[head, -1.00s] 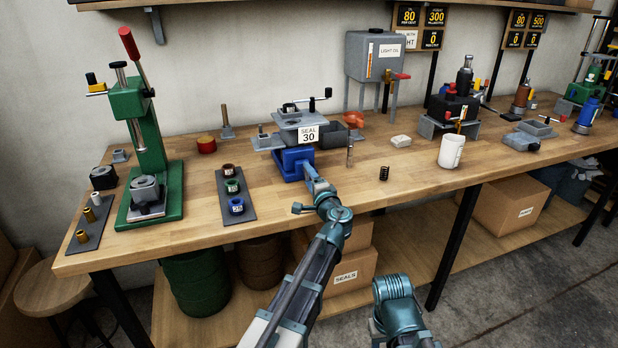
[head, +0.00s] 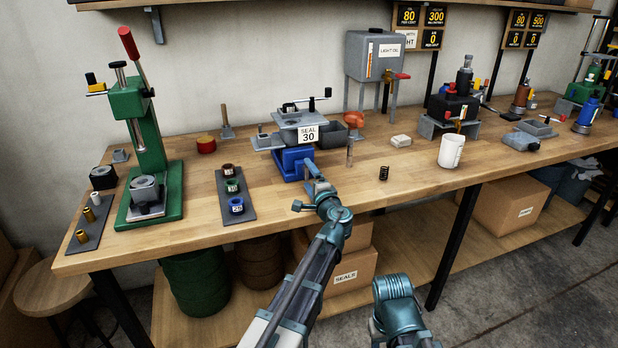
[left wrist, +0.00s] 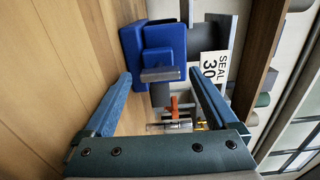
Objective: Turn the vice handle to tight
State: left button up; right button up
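The blue vice (head: 291,163) stands near the middle of the bench, under grey parts with a "SEAL 30" label (head: 308,134). In the left wrist view the blue vice body (left wrist: 135,48) is straight ahead. A short grey bar, seemingly its handle (left wrist: 163,75), lies across its front. My left gripper (head: 315,175) is just in front of the vice in the head view. In the left wrist view its two fingers (left wrist: 162,78) are spread apart, one to each side of the bar, with no contact visible. The right gripper is outside the frame; only my right arm shows.
A black-knobbed crank (head: 312,101) sits above the grey parts. A metal pin (head: 350,153), a dark spring (head: 384,173) and a white mug (head: 451,151) stand to the right. A dark strip (head: 235,195) with coloured rings lies left. Bare bench lies between.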

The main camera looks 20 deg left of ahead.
pick_arm(q)
jog(key=v, duration=1.3)
jog(key=shift+s+d, duration=0.25)
jog(key=shift+s, duration=0.1)
jog(key=shift+s, duration=0.1)
